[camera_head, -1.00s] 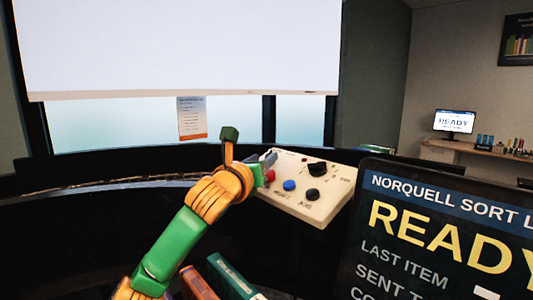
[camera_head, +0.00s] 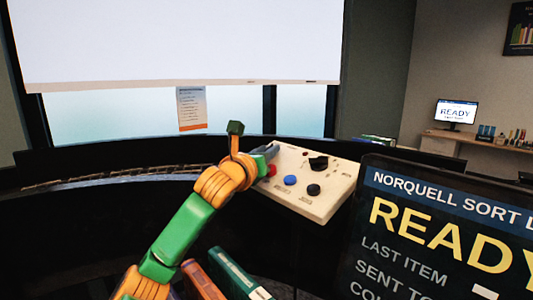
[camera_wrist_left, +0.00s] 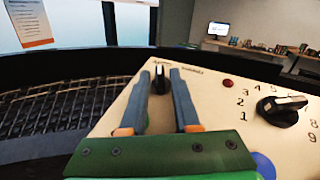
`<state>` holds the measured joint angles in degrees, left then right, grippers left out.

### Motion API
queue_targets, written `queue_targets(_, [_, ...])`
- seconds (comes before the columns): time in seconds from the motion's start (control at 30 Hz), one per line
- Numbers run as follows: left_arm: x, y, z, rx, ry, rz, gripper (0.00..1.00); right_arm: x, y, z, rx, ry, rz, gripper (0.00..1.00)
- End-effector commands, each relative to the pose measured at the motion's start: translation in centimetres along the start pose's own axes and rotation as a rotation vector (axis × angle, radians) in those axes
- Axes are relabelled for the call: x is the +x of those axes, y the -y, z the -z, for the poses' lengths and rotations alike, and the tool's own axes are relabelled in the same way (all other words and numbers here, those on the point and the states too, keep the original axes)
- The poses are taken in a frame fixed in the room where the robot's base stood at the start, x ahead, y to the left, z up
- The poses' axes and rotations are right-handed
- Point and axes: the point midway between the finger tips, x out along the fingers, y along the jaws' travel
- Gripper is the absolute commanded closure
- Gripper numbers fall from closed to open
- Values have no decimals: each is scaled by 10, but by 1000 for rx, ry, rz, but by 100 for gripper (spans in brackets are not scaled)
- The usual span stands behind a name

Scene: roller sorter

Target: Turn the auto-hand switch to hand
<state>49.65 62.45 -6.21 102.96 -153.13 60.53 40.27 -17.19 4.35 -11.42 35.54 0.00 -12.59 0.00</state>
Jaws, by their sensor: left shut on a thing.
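The pale control panel (camera_head: 318,205) stands in front of the left arm in the head view. My left gripper (camera_head: 270,152) is over its far left corner. In the left wrist view, the black auto-hand switch (camera_wrist_left: 160,82) sits between the two grey fingers of the left gripper (camera_wrist_left: 160,76), which is shut on it. The switch's pale mark points away from the wrist, near small printing too faint to read surely. In the head view, the gripper hides the switch. My right gripper is not in view.
The panel also bears a red button (camera_head: 271,171), a blue button (camera_head: 290,180), a black knob (camera_head: 313,190) and a numbered dial (camera_head: 318,163). A dark screen reading READY (camera_head: 440,235) stands close on the right. Folders (camera_head: 235,275) are below the arm.

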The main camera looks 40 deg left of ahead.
Motion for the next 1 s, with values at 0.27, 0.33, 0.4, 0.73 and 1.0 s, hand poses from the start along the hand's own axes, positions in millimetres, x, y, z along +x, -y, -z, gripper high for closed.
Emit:
queue_targets(0.27, [1, -5, 7, 57, -11, 173, 100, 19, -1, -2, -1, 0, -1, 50])
queue_targets(0.33, [1, -6, 6, 76, -15, 234, 100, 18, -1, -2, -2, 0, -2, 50])
queue_targets(0.4, [2, -6, 5, 94, -18, 297, 100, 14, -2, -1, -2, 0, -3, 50])
queue_targets(0.73, [5, -9, -3, 171, -24, 578, 100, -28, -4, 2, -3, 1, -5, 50])
queue_targets(1.0, [7, -13, -5, 224, -20, 726, 100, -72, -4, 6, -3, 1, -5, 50])
